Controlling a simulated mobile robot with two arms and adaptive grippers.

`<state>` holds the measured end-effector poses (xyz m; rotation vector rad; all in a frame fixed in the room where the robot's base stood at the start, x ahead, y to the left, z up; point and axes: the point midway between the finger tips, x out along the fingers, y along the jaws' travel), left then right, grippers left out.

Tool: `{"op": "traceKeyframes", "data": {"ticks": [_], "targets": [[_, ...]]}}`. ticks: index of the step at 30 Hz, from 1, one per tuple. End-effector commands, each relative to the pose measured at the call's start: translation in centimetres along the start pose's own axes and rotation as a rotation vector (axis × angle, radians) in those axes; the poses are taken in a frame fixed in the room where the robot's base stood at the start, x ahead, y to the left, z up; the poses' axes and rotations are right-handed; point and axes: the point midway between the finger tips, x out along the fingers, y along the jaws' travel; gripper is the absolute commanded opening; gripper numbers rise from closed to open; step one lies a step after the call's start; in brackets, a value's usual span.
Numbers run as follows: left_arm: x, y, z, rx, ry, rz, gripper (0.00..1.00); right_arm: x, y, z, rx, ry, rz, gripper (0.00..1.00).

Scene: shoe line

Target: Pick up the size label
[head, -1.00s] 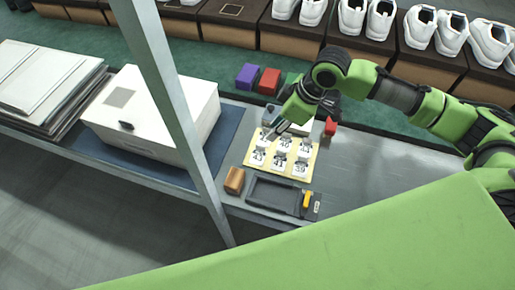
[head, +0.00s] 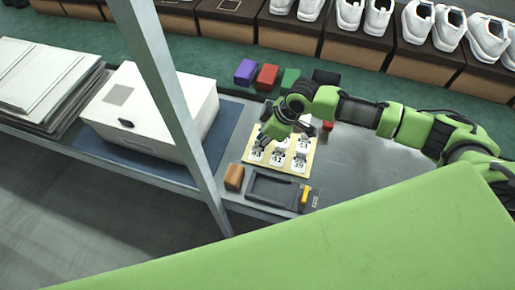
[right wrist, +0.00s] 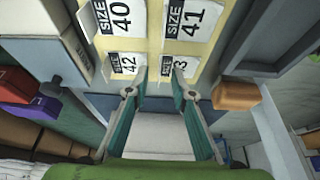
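White size labels stand on a yellow card (head: 310,158); in the head view the front row shows 43 (head: 256,155), 41 (head: 277,158) and 39 (head: 299,165). My right gripper (head: 262,143) is over the left part of the card and partly hides the back row. Label 42 (right wrist: 122,64) is beside the left finger and a label ending in 3 (right wrist: 186,62) beside the right finger. Contact cannot be told. My left gripper is not in view.
A white box (head: 150,115) sits on a blue mat (head: 100,142) to the left, behind a grey post (head: 165,90). A dark tray (head: 272,189) and an orange-brown block (head: 234,177) lie in front of the card.

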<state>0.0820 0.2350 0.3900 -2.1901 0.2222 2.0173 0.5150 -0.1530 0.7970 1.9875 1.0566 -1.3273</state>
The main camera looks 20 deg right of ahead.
Motion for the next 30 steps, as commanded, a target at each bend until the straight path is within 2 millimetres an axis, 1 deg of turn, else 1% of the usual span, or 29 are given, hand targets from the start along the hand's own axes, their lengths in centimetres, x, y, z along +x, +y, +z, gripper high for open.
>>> {"op": "traceKeyframes", "data": {"ticks": [1, 5, 6, 17, 22, 26, 29, 30], "targets": [[0.0, 0.0, 0.1, 0.000, -0.001, 0.000, 0.22, 0.0, 0.0, 0.0, 0.000, 0.000, 0.000, 0.23], [0.0, 0.0, 0.0, 0.000, 0.000, 0.000, 0.22, 0.0, 0.0, 0.0, 0.001, 0.000, 0.000, 0.01], [0.0, -0.1, 0.0, 0.000, 0.000, -0.001, 0.22, 0.0, 0.0, 0.0, 0.001, 0.000, 0.000, 0.00], [0.1, -0.2, -0.9, 0.000, 0.013, -0.002, 0.22, -0.1, 0.0, 0.0, 0.001, 0.000, 0.000, 0.00], [0.4, -0.2, -0.9, -0.001, 0.013, -0.002, 0.22, -0.9, 0.1, -0.3, 0.002, 0.001, 0.001, 0.00], [1.1, -0.2, -0.8, -0.001, 0.013, -0.002, 0.22, -2.6, 0.2, -1.2, -0.002, 0.004, 0.003, 0.00], [1.0, -0.2, -0.8, 0.000, 0.013, -0.003, 0.22, -4.6, -1.0, -1.0, -0.003, 0.001, 0.001, 0.00], [1.1, -0.2, -0.8, 0.000, 0.013, -0.003, 0.22, -5.6, -1.5, -0.9, -0.003, 0.001, 0.002, 0.00]]}}
